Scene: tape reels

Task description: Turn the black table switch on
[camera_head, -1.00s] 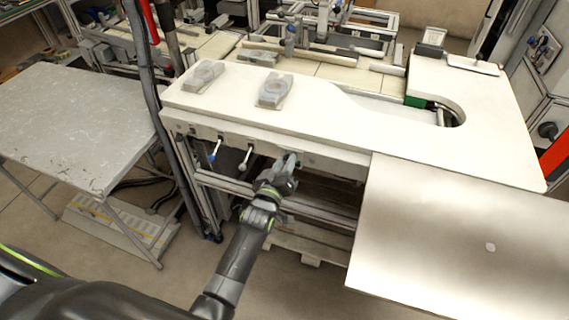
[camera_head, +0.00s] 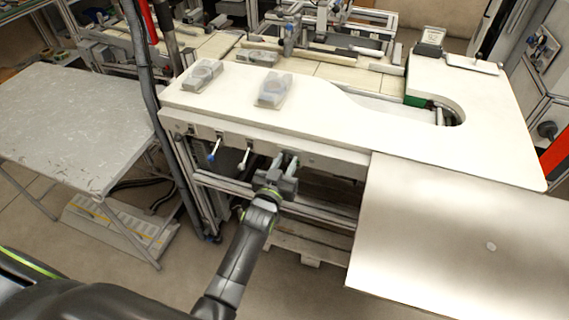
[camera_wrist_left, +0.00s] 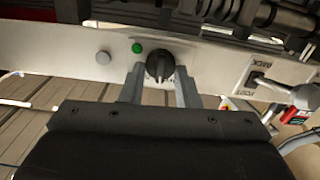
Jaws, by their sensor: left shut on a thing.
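The black switch (camera_wrist_left: 159,62) is a round knob with a raised grip bar on the pale front rail of the table, seen in the left wrist view. My left gripper (camera_wrist_left: 160,76) has one finger on each side of it and is shut on it. The bar on the knob looks close to upright in that view. In the head view, my left gripper (camera_head: 284,162) is at the front edge of the white table (camera_head: 330,122), and the switch itself is hidden by the fingers. My right gripper is not in view.
A green button (camera_wrist_left: 137,48) and a grey round button (camera_wrist_left: 103,57) sit left of the knob. A lever with a ball end (camera_wrist_left: 303,97) is to its right.

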